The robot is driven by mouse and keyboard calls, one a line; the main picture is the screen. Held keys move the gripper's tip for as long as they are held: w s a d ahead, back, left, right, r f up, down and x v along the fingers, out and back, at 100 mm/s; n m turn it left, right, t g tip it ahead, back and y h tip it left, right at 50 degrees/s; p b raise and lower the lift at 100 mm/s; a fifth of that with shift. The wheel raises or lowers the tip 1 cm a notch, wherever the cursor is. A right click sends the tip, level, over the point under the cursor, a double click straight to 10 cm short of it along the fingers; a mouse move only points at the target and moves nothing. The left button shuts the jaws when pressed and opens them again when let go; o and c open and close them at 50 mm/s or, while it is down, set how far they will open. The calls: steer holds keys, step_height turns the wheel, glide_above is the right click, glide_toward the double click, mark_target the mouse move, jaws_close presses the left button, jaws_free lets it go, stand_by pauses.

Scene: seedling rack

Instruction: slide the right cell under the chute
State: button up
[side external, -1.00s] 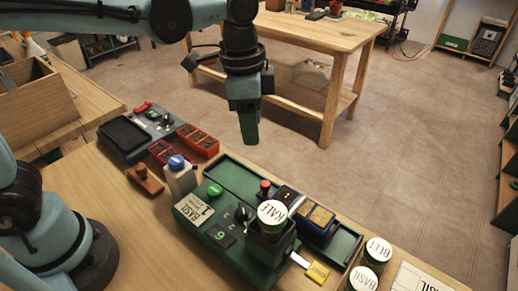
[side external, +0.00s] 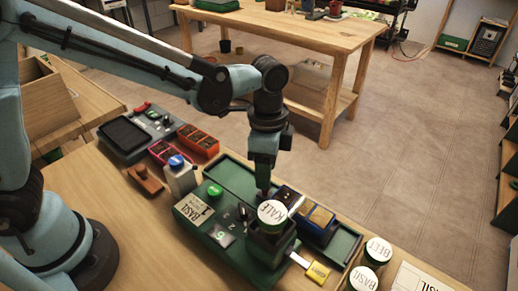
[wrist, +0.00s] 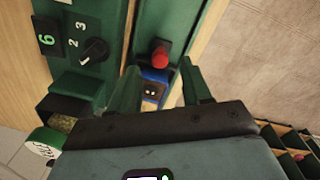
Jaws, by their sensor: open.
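A green rail tray (side external: 235,179) runs along the far side of the green dispenser. On it are a dark cell (side external: 287,197) and, to its right, a blue cell (side external: 316,219) with a tan-brown top. The dispenser's dark green chute housing (side external: 267,243) stands in front of them under a lid marked KALE (side external: 272,213). My gripper (side external: 264,181) points down over the tray, just left of the dark cell. In the wrist view my open fingers (wrist: 160,92) straddle a red knob (wrist: 161,56) and a blue part (wrist: 154,88). I cannot tell whether they touch.
The dispenser has a black dial (wrist: 95,50) and a lit number display (wrist: 47,40). A white bottle with a blue cap (side external: 180,174) stands at its left. Jars marked BEET (side external: 378,251) and BASIL (side external: 363,280) stand at the right. The tray's right end (side external: 346,245) is bare.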

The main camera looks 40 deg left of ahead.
steer(key=shift+f, duration=1.5)
jaws_close()
